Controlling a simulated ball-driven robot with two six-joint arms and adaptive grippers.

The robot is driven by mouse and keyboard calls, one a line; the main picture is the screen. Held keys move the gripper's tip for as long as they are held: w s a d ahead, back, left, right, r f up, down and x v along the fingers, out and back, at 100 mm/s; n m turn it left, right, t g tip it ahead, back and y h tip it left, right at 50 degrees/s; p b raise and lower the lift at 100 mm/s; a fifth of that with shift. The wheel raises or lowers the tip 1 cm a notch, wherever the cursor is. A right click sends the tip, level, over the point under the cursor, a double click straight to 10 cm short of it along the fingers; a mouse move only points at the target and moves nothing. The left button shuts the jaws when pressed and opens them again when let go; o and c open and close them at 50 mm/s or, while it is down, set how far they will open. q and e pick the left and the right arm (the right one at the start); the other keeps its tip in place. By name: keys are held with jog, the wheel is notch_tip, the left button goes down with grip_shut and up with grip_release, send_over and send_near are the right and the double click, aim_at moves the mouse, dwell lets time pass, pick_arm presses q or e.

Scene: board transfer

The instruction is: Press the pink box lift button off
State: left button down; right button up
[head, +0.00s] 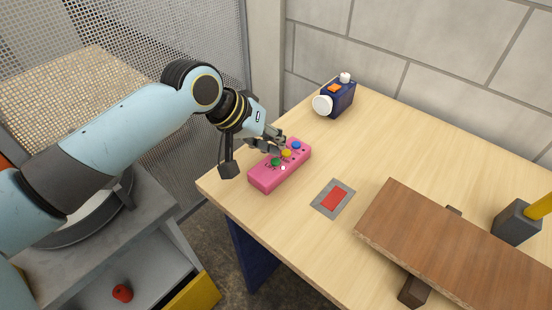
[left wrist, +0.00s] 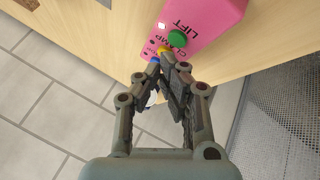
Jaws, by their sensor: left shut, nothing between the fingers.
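The pink box (head: 268,179) lies near the table's left edge, with green, yellow and blue buttons in a row on top. In the left wrist view the pink box (left wrist: 205,18) carries the words LIFT and CLAMP. LIFT stands by the green button (left wrist: 177,38), and a small lit white spot (left wrist: 162,26) is near it. The green button also shows in the head view (head: 275,161). My left gripper (head: 283,144) is shut and empty, its fingertips over the box near the yellow button (head: 286,153) and blue button (head: 297,145). Whether they touch is unclear. My right gripper is not in view.
A dark blue device (head: 340,98) with an orange patch stands at the back. A grey plate with a red centre (head: 335,197) lies right of the box. A brown board (head: 440,240) rests on dark supports at the right, near a grey block (head: 516,221).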

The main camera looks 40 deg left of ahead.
pick_arm(q)
jog(key=shift+f, duration=0.15)
jog(key=shift+f, duration=0.25)
